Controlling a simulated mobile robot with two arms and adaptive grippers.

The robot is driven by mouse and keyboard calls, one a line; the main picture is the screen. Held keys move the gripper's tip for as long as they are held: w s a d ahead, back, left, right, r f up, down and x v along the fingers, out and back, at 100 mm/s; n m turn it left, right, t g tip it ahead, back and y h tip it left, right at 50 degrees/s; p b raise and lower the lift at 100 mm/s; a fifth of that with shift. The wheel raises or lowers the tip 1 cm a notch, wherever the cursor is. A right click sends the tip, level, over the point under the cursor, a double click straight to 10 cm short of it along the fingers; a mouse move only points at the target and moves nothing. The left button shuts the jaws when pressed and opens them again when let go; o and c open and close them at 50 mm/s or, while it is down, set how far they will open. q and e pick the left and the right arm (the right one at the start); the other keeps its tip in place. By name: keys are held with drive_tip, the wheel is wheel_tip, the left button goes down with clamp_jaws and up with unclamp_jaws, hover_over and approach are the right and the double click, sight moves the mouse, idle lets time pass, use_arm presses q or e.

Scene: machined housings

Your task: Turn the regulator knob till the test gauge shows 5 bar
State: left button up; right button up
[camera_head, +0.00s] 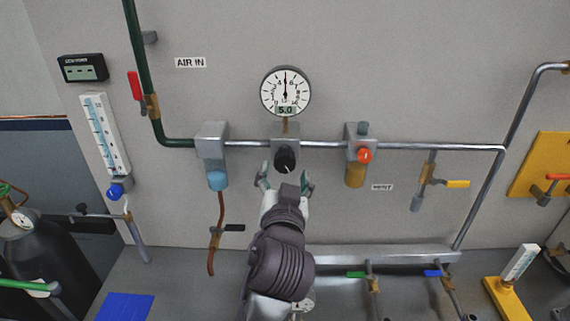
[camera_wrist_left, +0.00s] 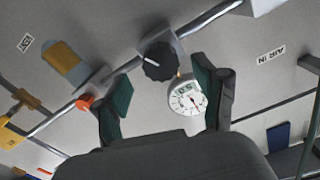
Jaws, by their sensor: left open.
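The test gauge (camera_head: 285,91) is a round white dial on the wall, its needle pointing straight up and its digital window reading 5.0. It also shows in the left wrist view (camera_wrist_left: 187,98). The black regulator knob (camera_head: 285,160) with a white mark sits on a grey block below the gauge; in the left wrist view the knob (camera_wrist_left: 159,62) lies beyond the fingertips. My left gripper (camera_head: 286,180) is open just below and in front of the knob, apart from it. Its two green-padded fingers (camera_wrist_left: 166,88) hold nothing. My right gripper is not in view.
A filter with a blue bowl (camera_head: 217,180) hangs left of the knob, and a unit with a red-orange knob (camera_head: 365,155) and amber bowl is on the right. A steel pipe (camera_head: 430,147) runs along the wall. A blue mat (camera_head: 125,307) lies at lower left.

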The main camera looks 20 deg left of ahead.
use_arm(q)
drive_tip(key=v, duration=0.7)
drive_tip(key=shift+s, duration=0.15)
